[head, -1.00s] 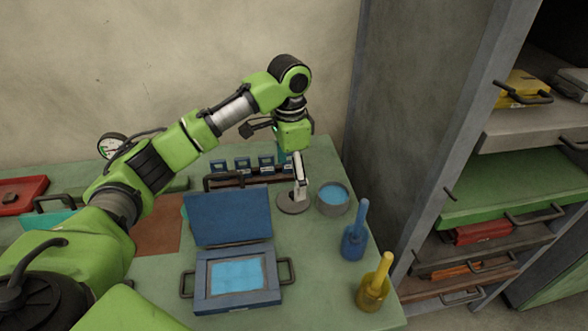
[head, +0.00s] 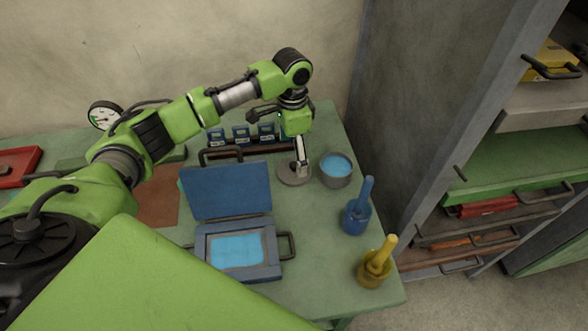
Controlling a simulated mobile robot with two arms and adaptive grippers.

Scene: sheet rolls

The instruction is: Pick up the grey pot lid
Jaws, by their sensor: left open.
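The grey pot lid (head: 293,176) is a round, flat disc lying on the green table, just left of a grey pot (head: 336,170) with blue contents. My left gripper (head: 302,172) points down right over the lid, its light fingers at the lid's middle. The gripper is open; whether the fingers touch the lid's knob cannot be told, as they cover it. My right gripper is not in view.
A blue hinged case (head: 228,192) stands open left of the lid. A row of small blue blocks (head: 241,134) lies behind. Shelves (head: 530,165) stand at the right.

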